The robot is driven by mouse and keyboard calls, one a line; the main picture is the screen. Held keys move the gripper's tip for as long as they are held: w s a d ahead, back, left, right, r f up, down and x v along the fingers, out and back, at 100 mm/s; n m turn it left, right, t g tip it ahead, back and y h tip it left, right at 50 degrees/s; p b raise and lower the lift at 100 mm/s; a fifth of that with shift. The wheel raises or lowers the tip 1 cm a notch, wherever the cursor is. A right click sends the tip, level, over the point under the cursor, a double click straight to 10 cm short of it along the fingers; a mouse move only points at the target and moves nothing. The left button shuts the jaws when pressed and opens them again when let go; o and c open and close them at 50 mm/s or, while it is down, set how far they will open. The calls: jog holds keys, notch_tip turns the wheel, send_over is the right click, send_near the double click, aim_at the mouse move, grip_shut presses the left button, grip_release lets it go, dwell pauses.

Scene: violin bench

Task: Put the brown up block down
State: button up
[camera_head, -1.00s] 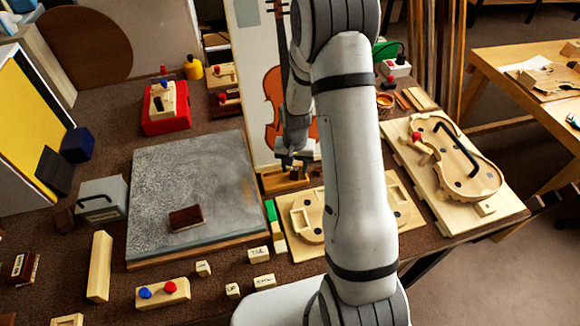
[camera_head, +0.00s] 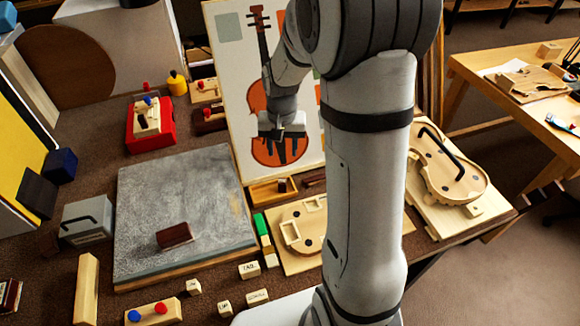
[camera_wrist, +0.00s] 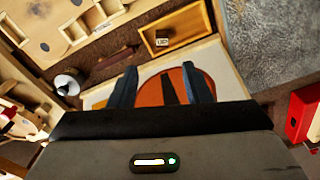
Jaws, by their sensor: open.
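A small brown block (camera_head: 283,186) stands in the shallow wooden tray (camera_head: 262,196) in front of the violin picture. In the wrist view the block (camera_wrist: 162,41) shows a pale label on its upper face, too small to read surely, inside the tray (camera_wrist: 203,22). It sits apart from the tray's walls, and nothing holds it. My gripper (camera_head: 282,152) is above the tray, in front of the violin picture. In the wrist view my gripper (camera_wrist: 161,86) has its two fingers spread with nothing between them.
A violin picture board (camera_head: 228,112) stands behind the tray. A grey slab (camera_head: 185,190) to the left bears a dark red-brown block (camera_head: 175,235). Several pale lettered blocks, one reading TAIL (camera_head: 249,269), lie in front. A wooden violin mould (camera_head: 290,255) lies to the right.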

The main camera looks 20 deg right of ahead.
jog(key=s+a+r+n+t, duration=0.1)
jog(key=s+r+n, duration=0.1)
jog(key=s+r, duration=0.4)
jog(key=s+a+r+n+t, duration=0.1)
jog(key=s+r, duration=0.4)
jog(key=s, duration=0.8)
jog(key=shift+s+a+r+n+t, duration=0.3)
jog(key=shift+s+a+r+n, duration=0.1)
jog(key=shift+n, duration=0.1)
